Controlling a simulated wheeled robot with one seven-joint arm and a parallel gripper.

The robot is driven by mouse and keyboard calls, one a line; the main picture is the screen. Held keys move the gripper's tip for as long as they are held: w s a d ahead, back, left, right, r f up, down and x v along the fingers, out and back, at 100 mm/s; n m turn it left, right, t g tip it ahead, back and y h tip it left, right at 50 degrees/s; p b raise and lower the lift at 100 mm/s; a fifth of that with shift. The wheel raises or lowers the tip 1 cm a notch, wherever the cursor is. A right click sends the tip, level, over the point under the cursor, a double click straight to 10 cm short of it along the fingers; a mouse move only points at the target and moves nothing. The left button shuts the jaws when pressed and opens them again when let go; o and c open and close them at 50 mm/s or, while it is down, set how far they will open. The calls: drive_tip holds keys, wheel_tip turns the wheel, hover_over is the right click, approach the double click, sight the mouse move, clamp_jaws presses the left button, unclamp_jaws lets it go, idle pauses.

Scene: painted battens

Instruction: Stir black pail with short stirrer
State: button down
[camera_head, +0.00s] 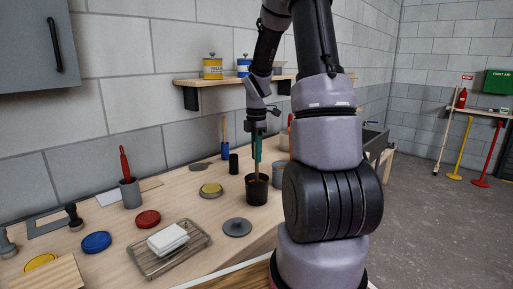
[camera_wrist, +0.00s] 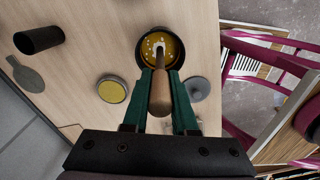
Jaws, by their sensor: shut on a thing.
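The black pail (camera_head: 257,191) stands on the wooden workbench, below my gripper in the head view. The wrist view shows the pail (camera_wrist: 142,46) from above, with yellow contents and pale specks inside. My gripper (camera_wrist: 160,84) has its green fingers shut on the short stirrer (camera_wrist: 161,95), which has a wooden handle. The stirrer's far end reaches into the pail's opening and its tip is in or over the yellow contents. My gripper also shows in the head view (camera_head: 258,150), directly above the pail.
A grey lid (camera_head: 237,227) and a yellow-topped tin (camera_head: 211,190) lie near the pail. A wire rack with white blocks (camera_head: 168,240) is at the front left. A grey pot (camera_head: 280,170) stands close to the pail's right.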

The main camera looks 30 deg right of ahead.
drive_tip(key=shift+f, duration=1.8)
drive_tip(key=shift+w, duration=0.15)
